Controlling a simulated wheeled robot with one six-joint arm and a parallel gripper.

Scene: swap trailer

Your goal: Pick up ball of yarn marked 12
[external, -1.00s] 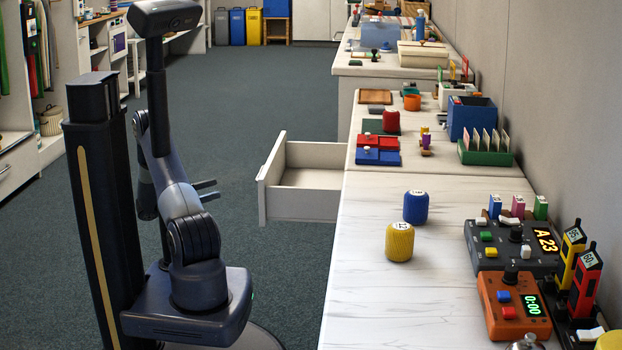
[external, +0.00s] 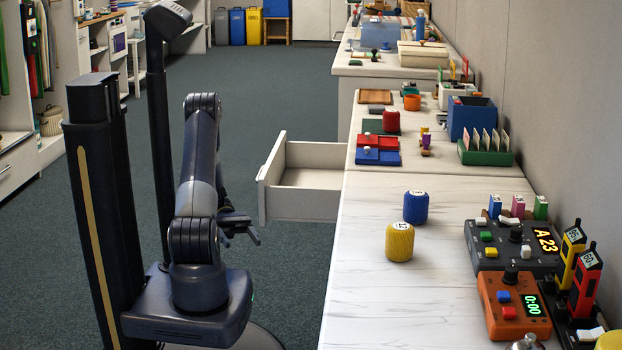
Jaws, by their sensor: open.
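A yellow ball of yarn (external: 399,242) stands on the near white table. Its white top label seems to read 12, but it is small. A blue ball of yarn (external: 415,208) stands just behind it, with a white label too small to read. My gripper (external: 243,239) is open and empty. It is left of the table's edge, over the floor and in front of the open drawer, well apart from both balls.
An open drawer (external: 300,205) juts left from the farther table. A grey console (external: 512,248) and an orange timer box (external: 513,305) stand on the right. A red yarn-like cylinder (external: 391,121) is farther back. The near table's front is clear.

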